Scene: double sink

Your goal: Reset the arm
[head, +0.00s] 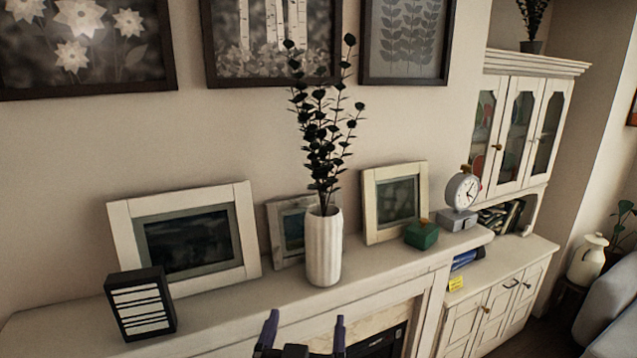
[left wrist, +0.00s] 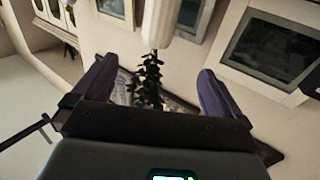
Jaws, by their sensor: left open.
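My left gripper (head: 305,330) shows at the bottom middle of the head view, its two dark purple fingers pointing up and spread apart. It is open with nothing between its fingers, in front of the mantel shelf (head: 230,320). The left wrist view shows the same open gripper (left wrist: 153,82), with the room upside down. The white vase (left wrist: 160,20) and its dark leafy stems show beyond the fingers there, apart from them. My right gripper is in neither view.
On the mantel stand a ribbed white vase (head: 323,248), a black-and-white striped block (head: 141,304), white picture frames (head: 124,240), a green box (head: 421,235) and a grey clock (head: 462,192). A white cabinet (head: 500,300) stands at right. Framed pictures hang above.

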